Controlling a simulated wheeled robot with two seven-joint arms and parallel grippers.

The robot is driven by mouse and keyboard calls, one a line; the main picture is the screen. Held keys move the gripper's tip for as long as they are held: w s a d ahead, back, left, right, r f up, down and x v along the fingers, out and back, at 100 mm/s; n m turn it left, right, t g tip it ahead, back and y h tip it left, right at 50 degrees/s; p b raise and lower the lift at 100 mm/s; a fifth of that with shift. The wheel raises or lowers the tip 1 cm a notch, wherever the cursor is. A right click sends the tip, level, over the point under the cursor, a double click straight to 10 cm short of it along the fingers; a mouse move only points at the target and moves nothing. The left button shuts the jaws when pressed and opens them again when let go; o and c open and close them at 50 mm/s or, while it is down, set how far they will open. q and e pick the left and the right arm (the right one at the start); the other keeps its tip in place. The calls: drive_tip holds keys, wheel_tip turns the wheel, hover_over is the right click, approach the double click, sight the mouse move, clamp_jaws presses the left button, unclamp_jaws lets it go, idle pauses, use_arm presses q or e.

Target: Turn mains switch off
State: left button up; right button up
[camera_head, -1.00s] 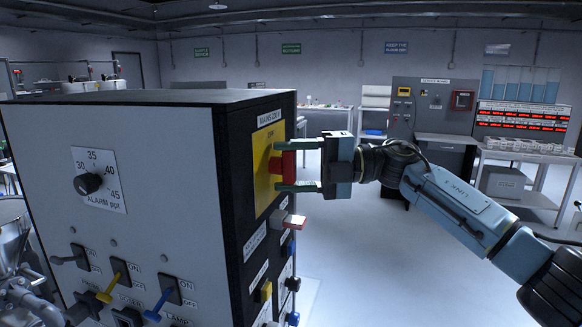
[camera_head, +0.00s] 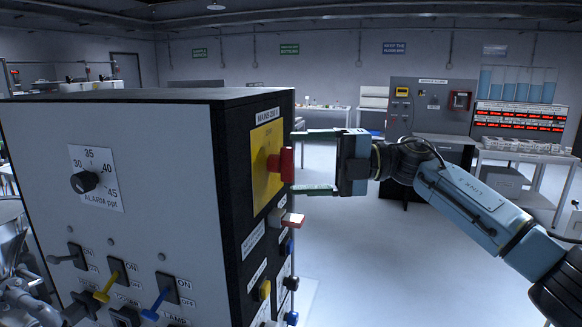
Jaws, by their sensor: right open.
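The mains switch is a red handle (camera_head: 287,165) on a yellow plate (camera_head: 262,180) on the dark right side of the control box (camera_head: 235,150). A label above the plate reads "MAINS" with a partly legible number. My right gripper (camera_head: 310,163) is open, just right of the red handle. Its two fingers point left, one above and one below the handle's level, and I see nothing held between them. The handle sticks out from the plate to the right.
Below the plate are a red-and-white switch (camera_head: 292,219) and several blue, yellow and black knobs. The front panel holds an alarm dial (camera_head: 84,182) and several toggle levers. A grey cabinet (camera_head: 433,105) and benches stand behind. The floor right of the box is clear.

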drive_tip(key=d+b, duration=0.1)
drive_tip(key=d, duration=0.9)
drive_tip(key=shift+w+d, duration=0.15)
drive_tip(key=shift+w, duration=0.25)
